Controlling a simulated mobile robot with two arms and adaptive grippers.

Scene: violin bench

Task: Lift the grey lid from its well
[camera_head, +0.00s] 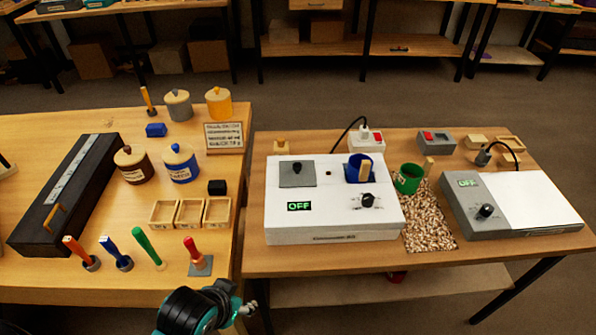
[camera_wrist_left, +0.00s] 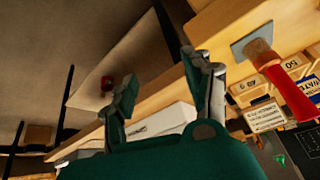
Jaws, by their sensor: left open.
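The grey lid (camera_head: 297,175) is a flat square plate with a dark knob. It lies on the left part of the top of a white heater box (camera_head: 333,228), which shows OFF; any well under it is hidden. My left gripper (camera_head: 246,300) is at the bottom of the head view, in front of the bench edges and well apart from the lid. In the left wrist view its two fingers (camera_wrist_left: 165,88) are spread with nothing between them. The lid cannot be made out in the wrist view. My right gripper is not in view.
A blue pot (camera_head: 352,171) sits in the heater's right part, near a black dial (camera_head: 368,200). A green pot (camera_head: 408,179) stands on wood chips (camera_head: 428,222) to the right. Upright coloured-handled tools, including a red one (camera_head: 193,249), line the left bench's front.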

